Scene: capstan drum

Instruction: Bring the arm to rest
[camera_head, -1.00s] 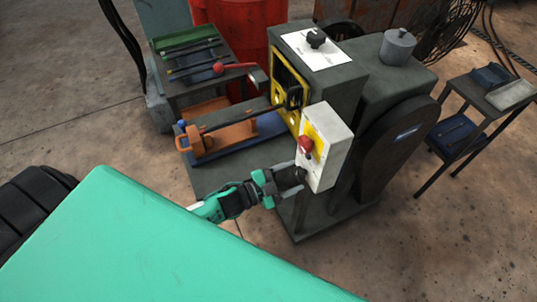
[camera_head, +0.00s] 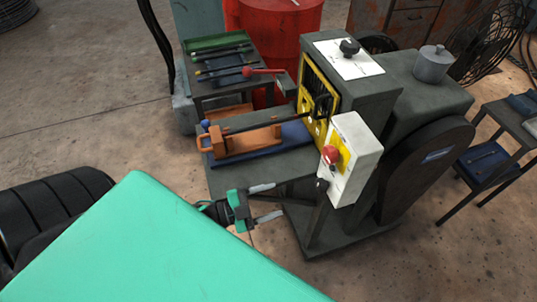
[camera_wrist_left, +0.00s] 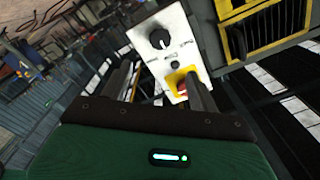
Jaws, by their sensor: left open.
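My left gripper (camera_head: 273,202) is open and empty, left of and below the white control box (camera_head: 352,160) on the machine's front, with a visible gap between them. The box carries a red mushroom button (camera_head: 330,154) on a yellow plate and a dark knob (camera_head: 322,184) below it. In the left wrist view the box (camera_wrist_left: 153,52) with its black knob (camera_wrist_left: 159,38) lies beyond the open fingers (camera_wrist_left: 160,90). There the right finger partly covers the yellow plate and red button. My right gripper is in neither view.
The grey machine (camera_head: 425,110) has a yellow-framed grille (camera_head: 309,88), an orange fixture (camera_head: 245,143) on a bed, and a red-knobbed lever (camera_head: 247,72). A tool bench (camera_head: 200,88) and red drum (camera_head: 275,20) stand behind. Bare floor (camera_head: 100,110) is free at left.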

